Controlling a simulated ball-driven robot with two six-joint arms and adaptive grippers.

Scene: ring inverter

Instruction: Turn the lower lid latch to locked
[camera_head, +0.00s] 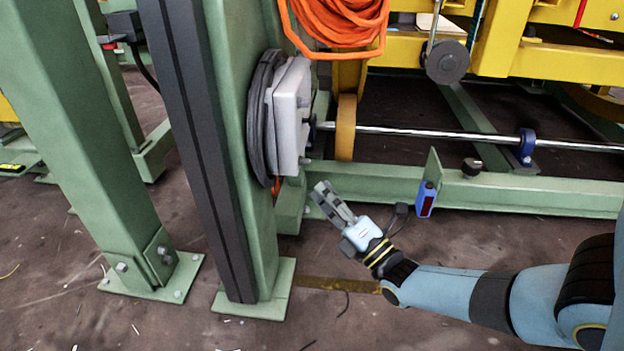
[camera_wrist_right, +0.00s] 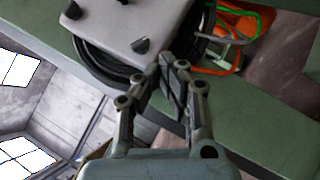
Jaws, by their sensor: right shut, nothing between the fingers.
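A pale grey box (camera_head: 288,115) is fixed to the green post in the head view, with small dark knobs on its lid side. The lower knob (camera_head: 305,161) sits near the box's bottom edge. In the wrist view the box lid (camera_wrist_right: 125,18) shows a pointed dark latch (camera_wrist_right: 140,44) and another dark knob (camera_wrist_right: 195,17) at the right edge. I cannot tell which is the lower latch or how it is turned. My right gripper (camera_head: 323,190) is shut and empty, below and apart from the box. Its fingertips (camera_wrist_right: 178,65) appear in front of the lid's edge.
A black cable coil (camera_head: 262,115) hangs behind the box. An orange hose coil (camera_head: 340,20) hangs above. A steel shaft (camera_head: 430,133) with a yellow wheel (camera_head: 345,127) runs to the right. A green rail (camera_head: 520,193) carries a blue sensor (camera_head: 427,198). Open floor lies in front.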

